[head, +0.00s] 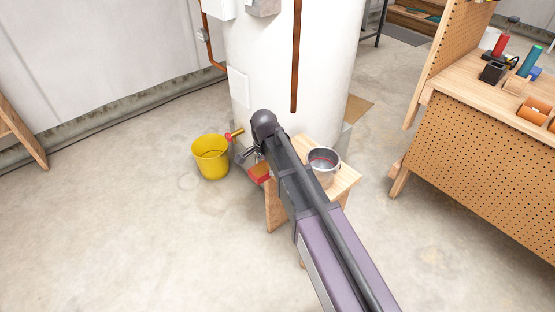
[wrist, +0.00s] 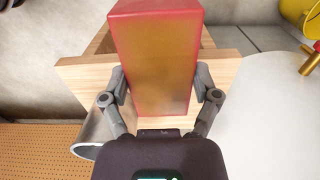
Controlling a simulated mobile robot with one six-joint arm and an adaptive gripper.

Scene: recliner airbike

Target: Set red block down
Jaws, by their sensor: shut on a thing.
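A red block (wrist: 153,62) fills the middle of the wrist view, with a finger on each side of it. My gripper (wrist: 160,90) is shut on it. In the head view the red block (head: 259,173) shows at the end of my arm, by the left edge of a small wooden stool (head: 346,178). The stool top (wrist: 82,73) lies behind the block in the wrist view. My arm hides part of the stool in the head view. I cannot tell whether the block touches the stool.
A metal bucket (head: 325,168) stands on the stool, right of my arm. A yellow bucket (head: 210,158) stands on the floor at left. A large white tank (head: 330,60) rises behind. A pegboard workbench (head: 480,150) stands at right. The floor at front left is clear.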

